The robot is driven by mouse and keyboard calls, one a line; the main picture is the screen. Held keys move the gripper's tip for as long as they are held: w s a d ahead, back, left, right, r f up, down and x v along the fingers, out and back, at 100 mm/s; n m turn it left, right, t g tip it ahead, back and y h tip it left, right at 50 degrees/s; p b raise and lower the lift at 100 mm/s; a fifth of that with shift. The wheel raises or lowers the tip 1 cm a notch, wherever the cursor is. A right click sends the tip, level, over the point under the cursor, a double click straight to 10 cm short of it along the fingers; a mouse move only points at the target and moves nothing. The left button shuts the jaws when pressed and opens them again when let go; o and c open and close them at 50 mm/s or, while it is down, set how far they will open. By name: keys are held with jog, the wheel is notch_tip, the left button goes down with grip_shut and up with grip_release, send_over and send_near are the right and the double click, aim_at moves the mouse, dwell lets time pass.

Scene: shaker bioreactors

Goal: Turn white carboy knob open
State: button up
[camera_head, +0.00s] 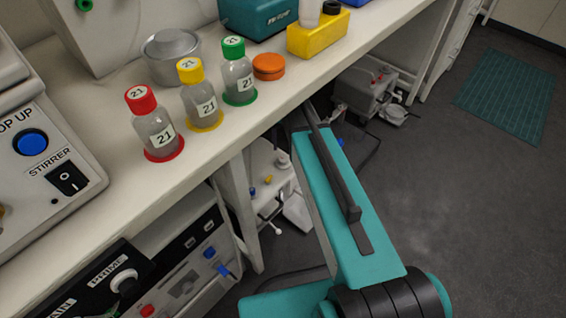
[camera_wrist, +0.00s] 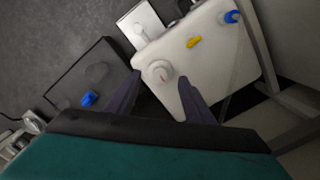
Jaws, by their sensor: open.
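The white carboy (camera_wrist: 215,62) shows in the wrist view as a pale box-shaped container right of centre. A round white knob (camera_wrist: 159,72) with a small red mark sits on its left part. My gripper (camera_wrist: 157,92) is open, with its two dark fingers on either side of the space just below the knob in the picture. The fingers look apart from the knob, but the exact distance is unclear. In the head view the white carboy (camera_head: 268,172) is under the bench, partly hidden by the bench and my arm. My gripper is hidden in that view.
A yellow valve (camera_wrist: 194,42) and a blue knob (camera_wrist: 231,17) sit on the carboy's right side. A dark box with a blue knob (camera_wrist: 89,98) stands to the left. A bench leg (camera_wrist: 264,45) stands at right. Bottles (camera_head: 152,122) line the bench top (camera_head: 215,135) above.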

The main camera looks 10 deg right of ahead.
aim_at(283, 159)
jog(key=shift+w+r+b, duration=0.3)
jog(key=shift+w+r, duration=0.25)
jog(key=shift+w, duration=0.2)
jog(key=shift+w+r+b, duration=0.25)
jog(key=shift+w+r, duration=0.25)
jog(key=shift+w, duration=0.2)
jog(key=shift+f, duration=0.15)
notch_tip(283, 159, down, 14)
jog(key=b, duration=0.3)
jog(key=shift+r, duration=0.2)
jog(key=c, duration=1)
jog(key=shift+c, duration=0.2)
